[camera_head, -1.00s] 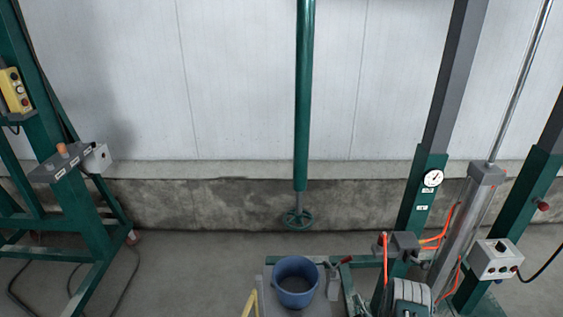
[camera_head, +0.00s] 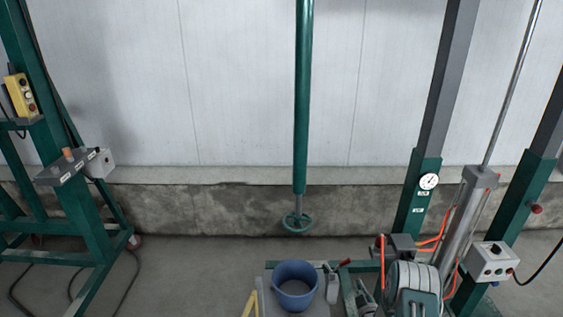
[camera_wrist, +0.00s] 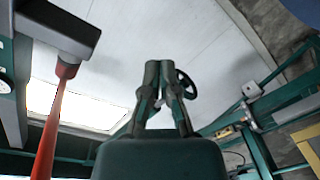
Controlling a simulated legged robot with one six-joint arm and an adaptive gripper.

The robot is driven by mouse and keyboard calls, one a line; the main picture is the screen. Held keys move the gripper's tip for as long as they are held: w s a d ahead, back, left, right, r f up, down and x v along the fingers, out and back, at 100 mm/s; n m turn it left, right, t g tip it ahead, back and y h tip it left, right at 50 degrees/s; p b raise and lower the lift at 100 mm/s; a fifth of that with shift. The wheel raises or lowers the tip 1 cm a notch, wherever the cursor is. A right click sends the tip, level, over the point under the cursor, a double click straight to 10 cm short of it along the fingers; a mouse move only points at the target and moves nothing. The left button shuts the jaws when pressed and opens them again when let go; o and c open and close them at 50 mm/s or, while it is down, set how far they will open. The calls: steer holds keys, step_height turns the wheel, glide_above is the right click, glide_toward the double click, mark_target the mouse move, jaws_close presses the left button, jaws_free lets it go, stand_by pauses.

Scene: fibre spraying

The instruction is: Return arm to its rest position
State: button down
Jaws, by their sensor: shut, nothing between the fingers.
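My gripper (camera_wrist: 165,72) shows in the wrist view, with its dark green fingers pointing up the picture. The fingertips are close together and shut, with nothing held between them. The gripper's body fills the bottom middle of that view. A dark handwheel (camera_wrist: 187,85) shows just beyond the right finger; I see no contact with it. In the head view, a ribbed grey and green part (camera_head: 412,283), which looks like part of my arm, rises at the lower right. The fingertips cannot be made out clearly there.
Green frames stand at left (camera_head: 85,205) and right (camera_head: 418,195). A grey control box (camera_head: 491,262) and orange hoses (camera_head: 437,235) are at right. Open floor lies left of the bucket.

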step_height(320, 180, up, 25)
steer(key=w+a+m+g+h, duration=0.2)
steer(key=m+g, duration=0.1)
steer(key=g, duration=0.1)
steer(key=s+a+r+m+g, duration=0.3)
steer(key=s+r, duration=0.8)
steer(key=r, duration=0.1)
steer(key=s+a+r+m+g, duration=0.1)
steer(key=s+a, duration=0.1)
steer(key=s, duration=0.8)
steer(key=s+a+r+m+g, duration=0.1)
steer(key=s+a+r+g, duration=0.1)
steer(key=s, duration=0.8)
steer(key=s+a+r+m+g, duration=0.1)
steer(key=s+a+r+g, duration=0.1)
steer(key=s, duration=0.8)
steer(key=shift+a, duration=0.25)
